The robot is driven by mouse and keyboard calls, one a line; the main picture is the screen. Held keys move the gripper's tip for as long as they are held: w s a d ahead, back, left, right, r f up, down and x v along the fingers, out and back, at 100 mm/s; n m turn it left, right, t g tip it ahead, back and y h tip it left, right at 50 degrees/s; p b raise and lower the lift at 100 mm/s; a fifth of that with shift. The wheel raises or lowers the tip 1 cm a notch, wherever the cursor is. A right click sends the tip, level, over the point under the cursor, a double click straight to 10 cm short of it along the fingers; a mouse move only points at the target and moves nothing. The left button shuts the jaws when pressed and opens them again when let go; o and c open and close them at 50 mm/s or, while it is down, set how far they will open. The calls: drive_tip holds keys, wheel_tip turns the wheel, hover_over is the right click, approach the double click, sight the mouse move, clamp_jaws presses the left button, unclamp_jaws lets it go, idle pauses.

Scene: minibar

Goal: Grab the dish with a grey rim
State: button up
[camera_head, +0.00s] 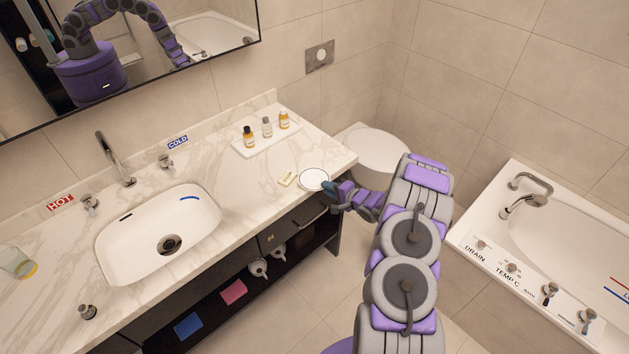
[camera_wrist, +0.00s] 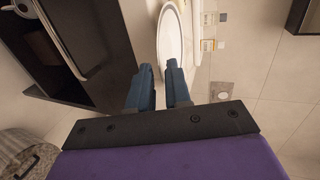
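The round white dish with a grey rim (camera_head: 314,179) lies on the marble counter near its front right edge. In the wrist view the dish (camera_wrist: 168,38) shows foreshortened, ahead of my fingertips. My gripper (camera_head: 329,187) is at the dish's right edge, at about counter height. In the wrist view its two blue fingers (camera_wrist: 160,70) stand apart, and the dish's near edge appears close to the gap between them. I cannot tell whether either finger touches the dish.
A soap bar (camera_head: 287,178) lies just left of the dish. A white tray (camera_head: 262,138) with small bottles stands behind. The sink (camera_head: 150,228) is further left, the toilet (camera_head: 375,150) behind my arm and the bathtub (camera_head: 560,240) right. A dark cabinet (camera_wrist: 85,40) is beside my gripper.

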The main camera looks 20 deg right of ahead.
clamp_jaws()
idle(0.3)
